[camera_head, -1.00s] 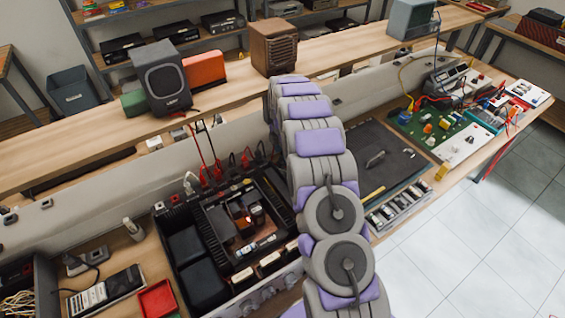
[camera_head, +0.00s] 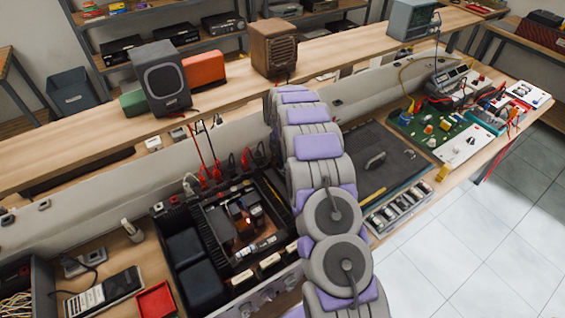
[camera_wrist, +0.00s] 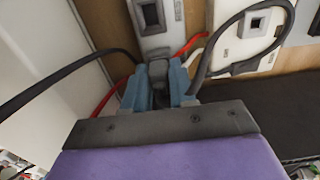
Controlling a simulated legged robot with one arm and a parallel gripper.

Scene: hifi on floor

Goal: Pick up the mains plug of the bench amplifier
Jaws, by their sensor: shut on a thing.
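The opened bench amplifier (camera_head: 185,255) lies on the workbench, left of my arm in the head view. In the wrist view my gripper (camera_wrist: 160,82) has its blue fingers shut around a dark plug (camera_wrist: 158,70) at the pale socket strip (camera_wrist: 152,18). A thick black cable runs on each side of the fingers. I cannot trace which one belongs to this plug, or whether the plug is still seated. In the head view my arm hides the gripper and the held plug.
Other plugs with red and black leads (camera_head: 216,172) stand along the strip behind the amplifier. A dark mat (camera_head: 375,165) and a green circuit board (camera_head: 432,125) lie to the right. A speaker (camera_head: 162,80) stands on the shelf behind.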

